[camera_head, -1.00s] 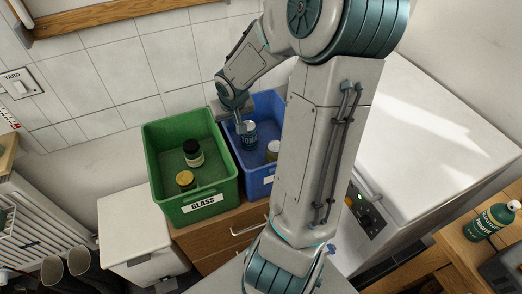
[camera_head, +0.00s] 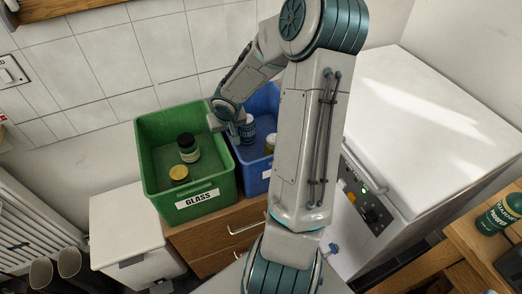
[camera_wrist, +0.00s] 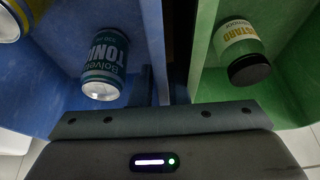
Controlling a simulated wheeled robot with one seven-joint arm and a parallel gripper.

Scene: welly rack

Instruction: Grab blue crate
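The blue crate (camera_head: 251,181) stands beside the green crate, partly hidden behind my arm. My gripper (camera_wrist: 164,88) is at the crate's side nearest the green crate. In the wrist view, the blue crate (camera_wrist: 45,98) fills the left side. One dark finger shows inside it, and the other appears to be in the dark gap between the crates, with the blue wall between them. I cannot tell whether the fingers press on the wall.
The green crate (camera_head: 197,198), labelled GLASS, holds two jars and stands close on the left. Both crates stand on a wooden drawer unit (camera_head: 215,240) against the tiled wall. A white appliance (camera_head: 425,130) is at right, a white bin (camera_head: 130,235) at lower left.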

